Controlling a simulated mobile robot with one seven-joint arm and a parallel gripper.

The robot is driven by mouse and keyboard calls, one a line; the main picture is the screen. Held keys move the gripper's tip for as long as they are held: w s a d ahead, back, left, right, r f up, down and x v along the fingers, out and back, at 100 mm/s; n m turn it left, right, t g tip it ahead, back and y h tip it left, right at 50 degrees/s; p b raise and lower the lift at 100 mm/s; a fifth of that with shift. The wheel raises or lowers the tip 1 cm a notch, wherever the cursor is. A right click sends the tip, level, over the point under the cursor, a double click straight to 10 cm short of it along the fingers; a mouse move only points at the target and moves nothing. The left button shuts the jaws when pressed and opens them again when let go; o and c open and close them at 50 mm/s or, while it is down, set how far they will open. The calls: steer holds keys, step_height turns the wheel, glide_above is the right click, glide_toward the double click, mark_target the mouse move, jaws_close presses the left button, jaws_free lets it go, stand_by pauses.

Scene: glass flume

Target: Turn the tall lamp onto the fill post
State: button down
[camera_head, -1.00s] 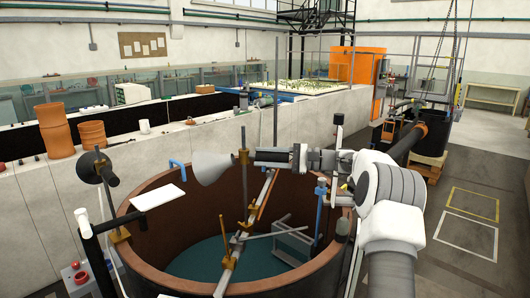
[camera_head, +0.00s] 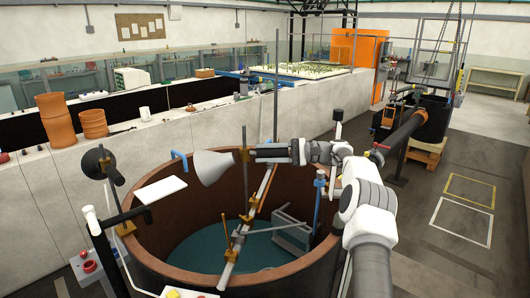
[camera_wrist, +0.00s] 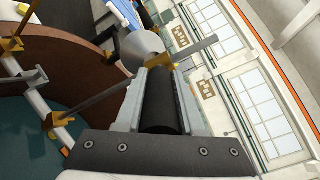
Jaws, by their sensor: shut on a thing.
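The tall lamp has a pale grey cone shade (camera_head: 213,167) and a black barrel behind it. The shade points left and slightly down. My gripper (camera_head: 262,153) comes from the right and is shut on the black barrel. In the wrist view the barrel (camera_wrist: 160,108) lies between both fingers, with the shade (camera_wrist: 141,46) beyond them. A short brass-coloured upright (camera_head: 227,233) stands lower on the tank's crossbar. I cannot tell which upright is the fill post.
The tank's rim (camera_head: 143,255) curves below my arm, with water inside. A second, black lamp (camera_head: 97,162) and a white plate (camera_head: 160,190) are at the left rim. A blue post (camera_head: 318,195) stands at the right rim. Open floor lies right.

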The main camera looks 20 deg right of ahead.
steer(key=c, duration=0.5)
jaws_free()
steer(key=shift+r, duration=0.1)
steer(key=shift+r, duration=0.35)
step_height(320, 180, up, 3)
steer(key=shift+r+b, duration=0.1)
steer(key=shift+b, duration=0.55)
steer(key=s+d+r, duration=0.2)
steer(key=d, duration=0.1)
steer(key=s+d+r, duration=0.2)
steer(key=s+d, duration=0.1)
steer(key=s+d+r+b, duration=0.1)
steer(key=s+d+r, duration=0.1)
steer(key=d+r, duration=0.1)
steer(key=shift+s+d, duration=0.1)
steer(key=shift+s, duration=0.1)
